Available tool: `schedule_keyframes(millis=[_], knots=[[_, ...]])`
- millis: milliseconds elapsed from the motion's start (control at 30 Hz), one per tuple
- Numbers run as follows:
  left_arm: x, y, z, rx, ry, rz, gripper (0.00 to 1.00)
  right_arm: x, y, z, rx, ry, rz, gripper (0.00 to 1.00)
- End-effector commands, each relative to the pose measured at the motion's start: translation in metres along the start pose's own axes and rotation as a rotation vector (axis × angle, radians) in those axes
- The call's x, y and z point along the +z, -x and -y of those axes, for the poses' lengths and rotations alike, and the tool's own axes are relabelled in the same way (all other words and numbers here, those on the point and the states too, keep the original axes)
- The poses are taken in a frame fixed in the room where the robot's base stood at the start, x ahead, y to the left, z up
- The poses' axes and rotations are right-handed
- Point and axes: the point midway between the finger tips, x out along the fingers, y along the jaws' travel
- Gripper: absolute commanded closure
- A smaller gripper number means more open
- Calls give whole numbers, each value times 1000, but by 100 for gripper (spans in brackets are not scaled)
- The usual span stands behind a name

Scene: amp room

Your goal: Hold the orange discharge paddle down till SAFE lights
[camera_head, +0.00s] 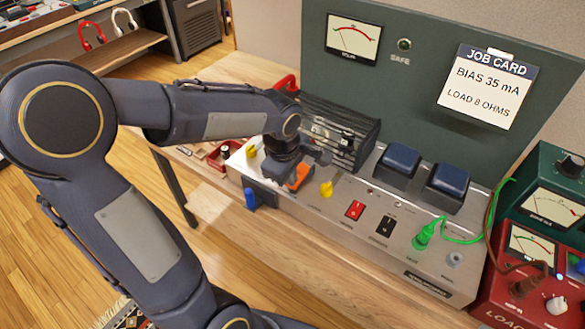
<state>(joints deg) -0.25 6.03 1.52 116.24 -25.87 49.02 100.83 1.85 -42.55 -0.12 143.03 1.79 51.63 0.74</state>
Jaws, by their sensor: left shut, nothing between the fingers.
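The orange discharge paddle (300,174) shows on the left part of the grey amp panel, partly hidden by my left gripper. My left gripper (285,178) is shut and empty, pointing down right at the paddle. I cannot tell whether its fingertips touch or press the paddle. The SAFE lamp (404,44) on the dark green back panel looks dark green and unlit. The meter (353,39) beside it has a cream face with a red arc. My right gripper is not in view.
A blue lever (250,199) stands at front left. Blue-topped transformers (400,158), a green plug (423,236) and a red load box (545,303) lie further right.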

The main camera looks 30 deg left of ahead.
Motion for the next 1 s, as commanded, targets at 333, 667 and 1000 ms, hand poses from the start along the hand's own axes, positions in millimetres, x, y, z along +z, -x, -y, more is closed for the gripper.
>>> schedule_keyframes(millis=[333,667,1000], knots=[[0,0,0,0,0,0,100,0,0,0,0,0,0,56],[0,4,-1,0,0,-1,100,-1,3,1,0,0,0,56],[0,16,-4,0,0,0,100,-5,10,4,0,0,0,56]])
